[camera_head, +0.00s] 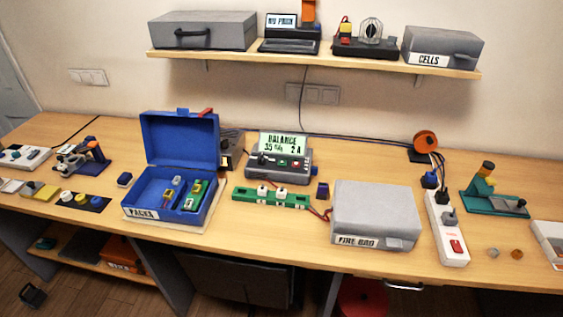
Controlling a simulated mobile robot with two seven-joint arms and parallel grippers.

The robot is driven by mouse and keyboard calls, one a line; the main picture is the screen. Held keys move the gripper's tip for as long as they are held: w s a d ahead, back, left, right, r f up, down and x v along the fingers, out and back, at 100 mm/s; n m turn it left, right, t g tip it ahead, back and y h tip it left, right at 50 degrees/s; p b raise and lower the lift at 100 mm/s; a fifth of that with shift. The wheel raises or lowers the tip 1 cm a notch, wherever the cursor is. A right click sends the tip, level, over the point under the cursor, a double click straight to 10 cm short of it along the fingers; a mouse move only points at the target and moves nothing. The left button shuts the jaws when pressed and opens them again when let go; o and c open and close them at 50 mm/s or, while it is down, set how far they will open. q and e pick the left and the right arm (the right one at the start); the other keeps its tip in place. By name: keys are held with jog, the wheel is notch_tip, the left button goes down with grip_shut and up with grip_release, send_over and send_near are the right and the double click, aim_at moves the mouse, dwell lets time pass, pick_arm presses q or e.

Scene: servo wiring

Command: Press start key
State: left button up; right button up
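A dark grey charger (278,165) stands on the bench near the middle. Its lit screen (283,143) reads BALANCE, about 35 % and 2 A. Its front has a dark knob, a green key (283,162) and a red key (295,163); any marking on the keys is too small to read, so I cannot tell which one is the start key. Neither of my grippers is in view.
A green board (240,193) with white connectors lies in front of the charger. An open blue PACKS box (181,126) stands left, a grey FIRE BAG box (374,210) right. A white power strip (438,220) with a red switch lies farther right.

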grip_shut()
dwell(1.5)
